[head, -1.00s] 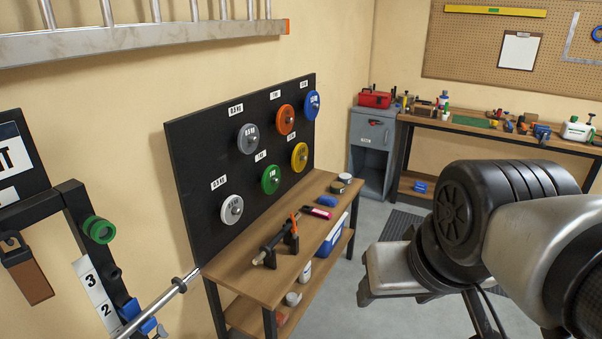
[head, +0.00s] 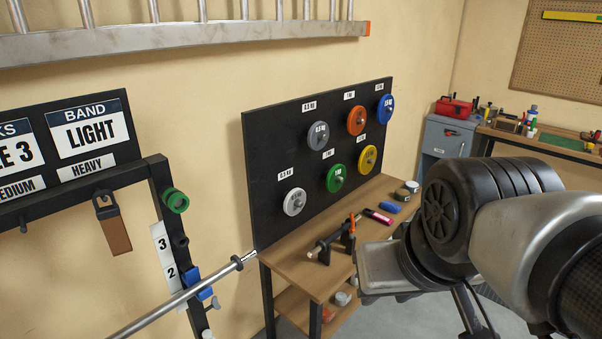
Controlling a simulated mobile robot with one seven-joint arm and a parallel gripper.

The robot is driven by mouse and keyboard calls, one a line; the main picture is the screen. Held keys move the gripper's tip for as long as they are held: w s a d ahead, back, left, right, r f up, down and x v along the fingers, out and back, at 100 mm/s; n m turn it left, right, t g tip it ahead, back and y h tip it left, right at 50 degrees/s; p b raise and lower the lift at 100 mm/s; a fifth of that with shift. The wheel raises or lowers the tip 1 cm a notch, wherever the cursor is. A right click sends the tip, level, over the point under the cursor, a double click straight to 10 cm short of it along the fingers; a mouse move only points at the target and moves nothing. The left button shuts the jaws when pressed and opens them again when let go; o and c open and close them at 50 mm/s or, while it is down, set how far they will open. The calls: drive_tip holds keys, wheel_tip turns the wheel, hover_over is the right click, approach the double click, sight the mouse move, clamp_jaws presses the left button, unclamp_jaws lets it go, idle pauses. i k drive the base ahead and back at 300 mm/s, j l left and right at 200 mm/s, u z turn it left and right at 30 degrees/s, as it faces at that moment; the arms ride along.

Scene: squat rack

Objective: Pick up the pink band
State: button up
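A small pink-and-dark item (head: 378,216) lies on the wooden bench top below the black plate board; it is the only pink thing I see, and it is too small to tell for sure that it is the band. My arm reaches in from the right. A pale grey block at its end, which looks like my gripper (head: 388,272), is in front of the bench's right side in the picture, below the pink item. Its fingers are not clear, and I see nothing held.
The bench (head: 300,270) also holds a dark bar on stands (head: 334,238), a blue item (head: 390,207) and a small round item (head: 411,187). Coloured plates hang on the board (head: 262,170). A rack with a long metal bar (head: 190,292) stands at left. A grey cabinet (head: 445,140) stands behind.

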sight(378, 216)
drive_tip(key=i+l+u, duration=0.3)
drive_tip(key=u, duration=0.15)
drive_tip(key=i+l+u, duration=0.15)
drive_tip(key=l+u, duration=0.3)
drive_tip(key=i+l+u, duration=0.15)
drive_tip(key=l, duration=0.2)
drive_tip(key=l+u, duration=0.1)
drive_tip(key=l, duration=0.3)
drive_tip(key=i+l+u, duration=0.15)
drive_tip(key=l, duration=0.25)
drive_tip(key=i+l, duration=0.1)
drive_tip(key=l, duration=0.55)
drive_tip(key=i+l, duration=0.1)
drive_tip(key=l, duration=0.55)
drive_tip(key=i+l+u, duration=0.1)
drive_tip(key=l, duration=0.55)
drive_tip(key=i+l, duration=0.1)
drive_tip(key=l, duration=0.55)
drive_tip(key=i+l, duration=0.1)
drive_tip(key=l, duration=0.55)
drive_tip(key=u, duration=0.05)
